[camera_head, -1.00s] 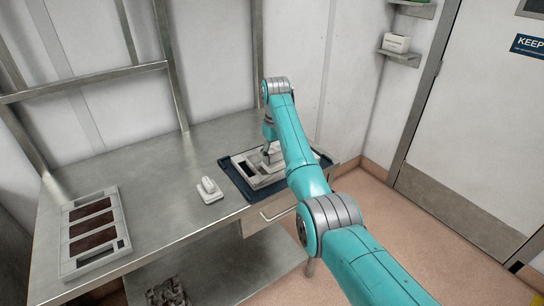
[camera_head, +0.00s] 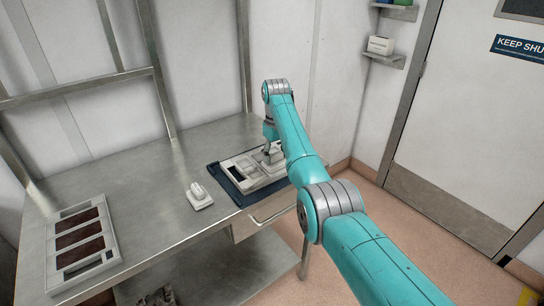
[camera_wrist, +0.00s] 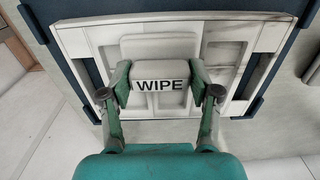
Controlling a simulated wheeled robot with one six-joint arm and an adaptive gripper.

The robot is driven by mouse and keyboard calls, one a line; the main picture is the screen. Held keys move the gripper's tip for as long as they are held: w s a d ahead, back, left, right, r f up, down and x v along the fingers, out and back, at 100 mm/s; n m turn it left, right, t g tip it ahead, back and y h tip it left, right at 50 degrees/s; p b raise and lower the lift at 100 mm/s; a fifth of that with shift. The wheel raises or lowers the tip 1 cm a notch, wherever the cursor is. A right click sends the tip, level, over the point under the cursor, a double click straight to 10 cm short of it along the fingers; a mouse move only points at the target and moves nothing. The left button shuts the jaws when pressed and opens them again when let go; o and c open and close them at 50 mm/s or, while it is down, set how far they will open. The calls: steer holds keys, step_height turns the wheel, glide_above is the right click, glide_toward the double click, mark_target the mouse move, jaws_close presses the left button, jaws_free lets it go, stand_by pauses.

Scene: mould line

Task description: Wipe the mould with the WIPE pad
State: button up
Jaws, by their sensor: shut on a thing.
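My gripper (camera_wrist: 162,88) is shut on the white pad marked WIPE (camera_wrist: 160,72), with one green finger on each side of its handle. The pad is over the pale mould (camera_wrist: 78,43) in the wrist view; whether it touches the surface I cannot tell. In the head view the mould (camera_head: 232,166) lies on a dark blue mat (camera_head: 222,182) at the right of the steel bench. My gripper (camera_head: 271,150) is over the mould's right part, and my arm hides some of it. A dark recess shows on the mould's left side.
A second white pad with a handle (camera_head: 200,197) stands on the steel bench (camera_head: 150,190), left of the mat. A tray with several dark brown panels (camera_head: 48,262) lies at the bench's left end. Bare bench lies between them. A steel frame (camera_head: 80,84) stands behind.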

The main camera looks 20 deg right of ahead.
mark_target(266, 167)
steer(key=shift+w+d, duration=0.2)
steer(key=shift+d, duration=0.55)
steer(key=shift+w+d, duration=0.2)
steer(key=shift+d, duration=0.5)
steer(key=shift+w+d, duration=0.2)
steer(key=shift+d, duration=0.55)
steer(key=shift+s+a, duration=0.25)
steer(key=shift+a, duration=0.7)
steer(key=shift+s+a, duration=0.25)
steer(key=shift+a, duration=0.65)
steer(key=shift+s+a, duration=0.2)
steer(key=shift+a, duration=0.35)
steer(key=shift+s+a, duration=0.15)
steer(key=shift+a, duration=0.35)
